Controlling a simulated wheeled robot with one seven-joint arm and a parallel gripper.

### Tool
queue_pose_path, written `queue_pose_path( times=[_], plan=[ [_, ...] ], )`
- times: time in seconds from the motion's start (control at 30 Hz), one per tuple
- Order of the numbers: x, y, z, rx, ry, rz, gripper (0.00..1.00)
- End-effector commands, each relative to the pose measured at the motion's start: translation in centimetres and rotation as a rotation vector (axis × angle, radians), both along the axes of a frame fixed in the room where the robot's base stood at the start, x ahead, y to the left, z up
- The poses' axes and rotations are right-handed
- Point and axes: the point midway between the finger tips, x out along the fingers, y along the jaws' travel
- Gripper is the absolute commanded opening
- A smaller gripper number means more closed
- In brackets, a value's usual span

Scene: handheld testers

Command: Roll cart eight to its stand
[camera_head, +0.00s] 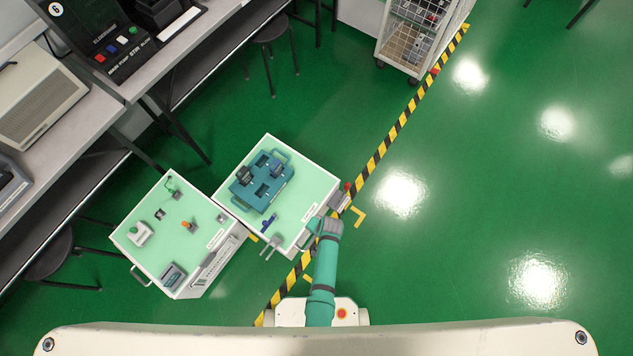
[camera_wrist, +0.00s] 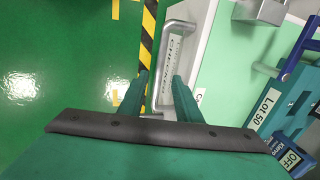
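A white cart with a pale green top (camera_head: 303,190) stands in the middle of the head view, carrying a teal-blue fixture (camera_head: 262,182). Its number is not readable. A grey handle (camera_wrist: 170,60) on its side shows in the wrist view, beside a label with "CHECKED". My gripper (camera_head: 326,224) is at that side of the cart. In the wrist view my gripper (camera_wrist: 160,90) is open, its two teal fingers apart with the lower handle between them in the picture. Whether they touch it is unclear. Yellow corner marks (camera_head: 358,216) lie on the floor around this cart.
A second white cart (camera_head: 160,250) stands close on the left, corner near the first cart. Benches (camera_head: 95,135) and stools (camera_head: 271,32) line the left. A wire cage trolley (camera_head: 408,45) stands at the top. Black-yellow tape (camera_head: 395,128) crosses the green floor, clear at right.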

Motion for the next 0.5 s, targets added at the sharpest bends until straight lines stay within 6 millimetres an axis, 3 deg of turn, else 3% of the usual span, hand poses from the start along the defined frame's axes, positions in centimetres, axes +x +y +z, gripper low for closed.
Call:
queue_pose_path(
  times=[0.23, 0.5],
  plan=[
    [0.3, 0.4, -2.7, 0.001, 0.001, 0.000, 0.31],
    [0.4, 0.5, -3.6, -0.001, -0.001, 0.000, 0.31]
  ],
)
